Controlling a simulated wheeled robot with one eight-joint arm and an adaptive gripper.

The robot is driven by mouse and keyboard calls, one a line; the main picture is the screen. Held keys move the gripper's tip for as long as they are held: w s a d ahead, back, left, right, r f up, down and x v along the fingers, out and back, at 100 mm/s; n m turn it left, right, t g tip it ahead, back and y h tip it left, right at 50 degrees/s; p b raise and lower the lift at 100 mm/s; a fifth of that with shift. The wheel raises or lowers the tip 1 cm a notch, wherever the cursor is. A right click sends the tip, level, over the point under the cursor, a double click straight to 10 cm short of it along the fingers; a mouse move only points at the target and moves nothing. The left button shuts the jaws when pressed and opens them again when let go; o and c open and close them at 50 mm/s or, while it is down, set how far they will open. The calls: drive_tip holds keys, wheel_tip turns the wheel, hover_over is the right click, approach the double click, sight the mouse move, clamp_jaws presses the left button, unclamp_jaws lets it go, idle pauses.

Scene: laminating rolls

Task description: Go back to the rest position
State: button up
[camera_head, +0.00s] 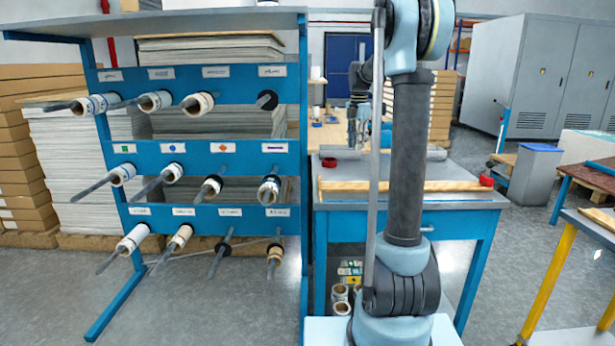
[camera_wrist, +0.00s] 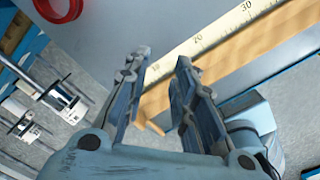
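My gripper (camera_head: 358,132) hangs above the blue workbench in the head view, near its left part, with the fingers pointing down. In the wrist view my gripper (camera_wrist: 163,60) shows two fingers apart with a clear gap and nothing held between them. Below the fingers are the bench's grey top (camera_wrist: 125,22) and a wooden strip with a ruler (camera_wrist: 225,45). A red ring (camera_wrist: 58,5) lies on the top beside them. No mark of the rest position shows.
A blue rack (camera_head: 190,145) with several rolls on pegs stands left of the bench (camera_head: 450,172). A long bar (camera_head: 400,153) lies across the bench top. A grey bin (camera_head: 533,172) and a yellow-legged table (camera_head: 555,285) are at right. Open floor (camera_head: 465,262) lies between.

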drive_tip(key=s+f+m+t, duration=0.1)
drive_tip(key=s+f+m, duration=0.1)
drive_tip(key=s+m, duration=0.8)
drive_tip(key=s+f+m, duration=0.2)
drive_tip(key=s+m, duration=0.1)
drive_tip(key=s, duration=1.3)
drive_tip(key=s+f+m+t, duration=0.1)
drive_tip(key=s+f+m, duration=1.1)
drive_tip(key=s+f, duration=0.3)
drive_tip(key=s, duration=0.3)
drive_tip(key=shift+s+f+m, duration=0.15)
drive_tip(key=shift+f+m, duration=0.2)
drive_tip(key=shift+m, duration=0.05)
drive_tip(key=shift+d, duration=0.1)
